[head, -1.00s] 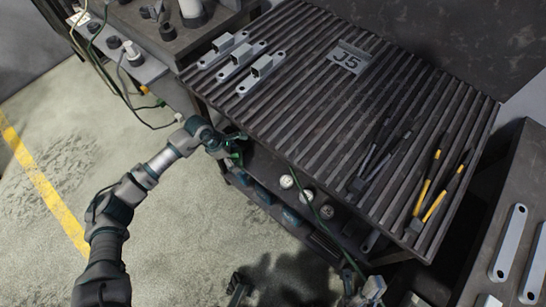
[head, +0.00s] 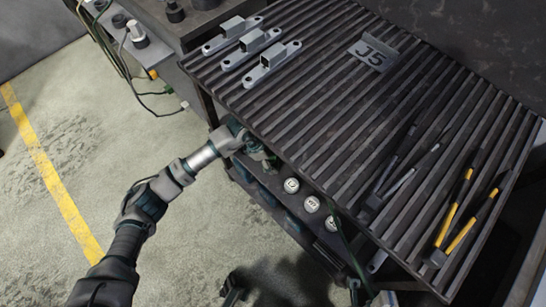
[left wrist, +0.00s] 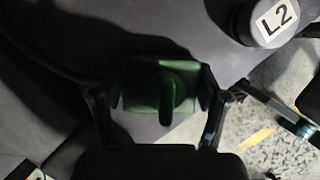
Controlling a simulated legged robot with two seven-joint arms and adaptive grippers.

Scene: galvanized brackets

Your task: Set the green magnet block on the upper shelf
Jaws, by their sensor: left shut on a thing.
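The green magnet block (left wrist: 145,92), with a rounded green handle on top, sits between the fingers of my left gripper (left wrist: 158,112) in the left wrist view. The gripper is shut on it. In the head view my left gripper (head: 258,150) reaches in under the front edge of the slatted table, and the block is mostly hidden there. A dark shelf surface (left wrist: 80,32) lies beneath the block in the wrist view; I cannot tell whether the block touches it.
A dark cylinder labelled L2 (left wrist: 268,20) stands close by on the shelf. Several round white-labelled tops (head: 311,204) line the shelf under the slatted table (head: 330,120). Galvanized brackets (head: 250,50), a J5 plate (head: 374,54) and yellow-handled pliers (head: 455,210) lie on top.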

